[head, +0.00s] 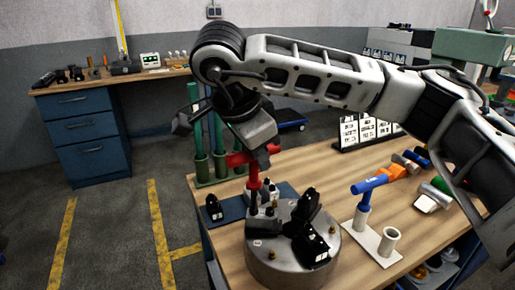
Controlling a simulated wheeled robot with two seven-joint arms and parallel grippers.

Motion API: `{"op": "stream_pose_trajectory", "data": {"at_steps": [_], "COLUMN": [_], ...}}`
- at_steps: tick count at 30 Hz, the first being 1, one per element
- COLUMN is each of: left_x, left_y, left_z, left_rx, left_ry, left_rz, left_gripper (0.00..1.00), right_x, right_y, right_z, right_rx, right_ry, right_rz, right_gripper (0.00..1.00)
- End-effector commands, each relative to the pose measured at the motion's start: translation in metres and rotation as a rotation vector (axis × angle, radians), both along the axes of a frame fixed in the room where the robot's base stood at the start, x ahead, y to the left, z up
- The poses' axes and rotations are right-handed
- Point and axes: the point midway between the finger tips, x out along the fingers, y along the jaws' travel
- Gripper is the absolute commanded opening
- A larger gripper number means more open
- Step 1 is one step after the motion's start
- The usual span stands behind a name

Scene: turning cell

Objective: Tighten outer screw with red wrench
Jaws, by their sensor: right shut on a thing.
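The red wrench (253,172) is a T-handled tool standing roughly upright, with its crossbar on top. My right gripper (257,150) is shut on it near the crossbar, and its fingers hide part of the handle. The wrench's shaft points down at the left jaw of the round grey chuck (272,266). Its tip is over or in that jaw; I cannot tell whether it sits in the outer screw. My left gripper is not in view.
A blue T-handled wrench (370,184) stands in a white two-tube holder (362,242); the front tube (390,238) is empty. Coloured tools lie at the right of the wooden table (322,170). Green posts (218,135) stand behind the chuck. A blue drawer bench (90,140) is far left.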

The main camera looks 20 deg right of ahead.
Motion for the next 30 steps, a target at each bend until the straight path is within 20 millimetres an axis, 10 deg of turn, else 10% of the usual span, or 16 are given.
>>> {"op": "stream_pose_trajectory", "data": {"at_steps": [30], "left_x": [0.0], "left_y": [0.0], "left_z": [0.026], "left_rx": [0.0], "left_ry": [0.0], "left_rz": [0.0], "left_gripper": [0.36], "right_x": [-0.002], "right_y": [0.002], "right_z": [-0.002], "right_rx": [0.001], "right_ry": [0.008], "right_rz": [-0.237], "right_gripper": [0.0]}}
